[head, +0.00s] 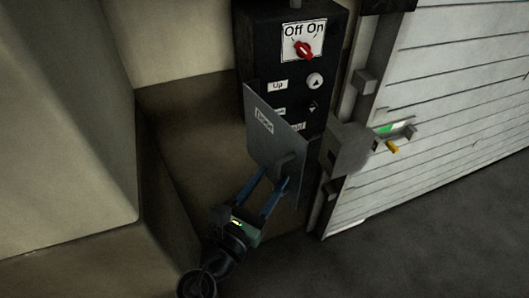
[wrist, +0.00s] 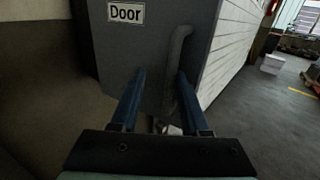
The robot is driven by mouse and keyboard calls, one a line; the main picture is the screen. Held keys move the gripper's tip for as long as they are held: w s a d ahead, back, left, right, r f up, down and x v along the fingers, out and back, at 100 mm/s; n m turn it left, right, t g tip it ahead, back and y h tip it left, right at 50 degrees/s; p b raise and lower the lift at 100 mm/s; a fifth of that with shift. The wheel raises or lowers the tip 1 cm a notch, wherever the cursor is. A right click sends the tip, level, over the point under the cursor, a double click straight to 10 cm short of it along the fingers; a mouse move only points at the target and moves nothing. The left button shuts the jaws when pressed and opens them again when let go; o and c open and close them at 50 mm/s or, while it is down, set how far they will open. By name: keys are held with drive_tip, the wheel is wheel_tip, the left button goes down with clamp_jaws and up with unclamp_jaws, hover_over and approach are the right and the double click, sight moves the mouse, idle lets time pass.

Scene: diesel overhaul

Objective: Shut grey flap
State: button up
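The grey flap (head: 272,122), labelled "Door", stands swung out in front of the black control box (head: 258,52). It fills the upper middle of the wrist view (wrist: 150,45). Its bent grey handle (head: 287,163) is near the flap's lower right and also shows in the wrist view (wrist: 174,65). My gripper (head: 273,178) is at the flap's lower part with its two blue fingers apart. In the wrist view, the fingers (wrist: 160,80) are on either side of the handle's lower part, the right one closer. I cannot tell whether either finger touches it.
The box carries a red Off/On switch (head: 303,49) and Up/Down buttons, partly covered by the flap. A white slatted shutter (head: 440,95) with a yellow-tipped latch (head: 392,147) stands to the right. A beige wall block (head: 65,110) is on the left. The dark floor at right is clear.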

drive_tip(key=c, duration=0.6)
drive_tip(key=w+d+n+t+y+p, duration=0.2)
drive_tip(key=d+n+y+p, duration=0.1)
drive_tip(key=d, duration=0.5)
drive_tip(key=shift+w+d+r+y+p, duration=0.15)
drive_tip(key=shift+w+d+y+p, duration=0.35)
drive_tip(key=shift+p, duration=0.6)
drive_tip(key=shift+w+d+r, duration=0.1)
drive_tip(key=shift+d, duration=0.05)
drive_tip(key=w+d+n+y+p, duration=0.1)
drive_tip(key=w+d+y, duration=0.1)
drive_tip(key=w+d+n+y+p, duration=0.1)
drive_tip(key=w+d+y+p, duration=0.1)
drive_tip(key=w+d, duration=0.1)
drive_tip(key=shift+w+d+n+t+y, duration=0.3)
drive_tip(key=shift+d+n, duration=0.05)
drive_tip(key=shift+n, duration=0.05)
drive_tip(key=shift+w+f+y, duration=0.1)
drive_tip(key=shift+f+y, duration=0.15)
drive_tip(key=shift+y, duration=0.05)
